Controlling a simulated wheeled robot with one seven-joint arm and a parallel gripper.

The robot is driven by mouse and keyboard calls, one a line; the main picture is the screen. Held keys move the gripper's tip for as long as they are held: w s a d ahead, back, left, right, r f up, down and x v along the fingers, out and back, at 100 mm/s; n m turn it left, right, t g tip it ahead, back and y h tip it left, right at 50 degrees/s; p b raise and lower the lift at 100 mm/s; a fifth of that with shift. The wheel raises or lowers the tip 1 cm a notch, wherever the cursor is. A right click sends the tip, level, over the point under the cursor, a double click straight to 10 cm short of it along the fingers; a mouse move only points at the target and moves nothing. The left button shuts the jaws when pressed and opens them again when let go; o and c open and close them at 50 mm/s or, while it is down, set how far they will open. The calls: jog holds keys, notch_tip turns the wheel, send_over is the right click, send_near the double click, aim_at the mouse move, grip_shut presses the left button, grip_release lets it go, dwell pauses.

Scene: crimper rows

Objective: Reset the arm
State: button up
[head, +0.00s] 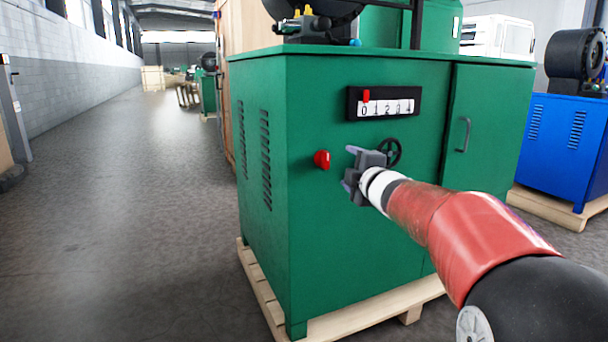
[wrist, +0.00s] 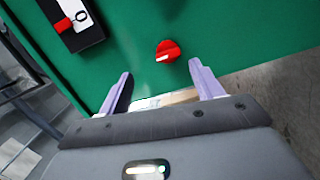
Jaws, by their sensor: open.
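My arm reaches from the lower right of the head view toward the front of a green machine cabinet (head: 340,230). My gripper (head: 348,167) is open and empty, just right of a red knob (head: 321,159) on that front. In the wrist view, the two pale purple fingers of my gripper (wrist: 162,85) stand apart. The red knob (wrist: 168,51) shows beyond them, with a gap between. A black panel (head: 384,103) with a numbered scale and a red slider (head: 366,95) is above; the slider also shows in the wrist view (wrist: 63,25).
A black handwheel (head: 390,151) is partly behind my gripper. A door handle (head: 464,134) is to its right. The cabinet stands on a wooden pallet (head: 262,290). A blue machine (head: 562,140) stands at the right. The floor at the left (head: 130,200) is clear.

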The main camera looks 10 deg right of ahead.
jog(key=s+d+r+m+g+h+p, duration=0.2)
jog(key=s+r+m+h+p, duration=0.15)
jog(key=s+m, duration=0.45)
jog(key=s+a+f+m+g+p, duration=0.2)
jog(key=s+f+m+g, duration=0.1)
jog(key=s, duration=0.7)
jog(key=s+a+f+m+g+p, duration=0.1)
jog(key=s+f+m+g+p, duration=0.1)
jog(key=s+f, duration=0.4)
jog(key=s+a+f+m+g+p, duration=0.1)
jog(key=s+f+m+g, duration=0.3)
jog(key=s, duration=1.1)
jog(key=shift+s+a+f+m+g+p, duration=0.25)
jog(key=shift+s+a+m+g+p, duration=0.15)
jog(key=shift+a+m, duration=0.4)
jog(key=shift+w+y, duration=0.1)
jog(key=shift+y, duration=0.15)
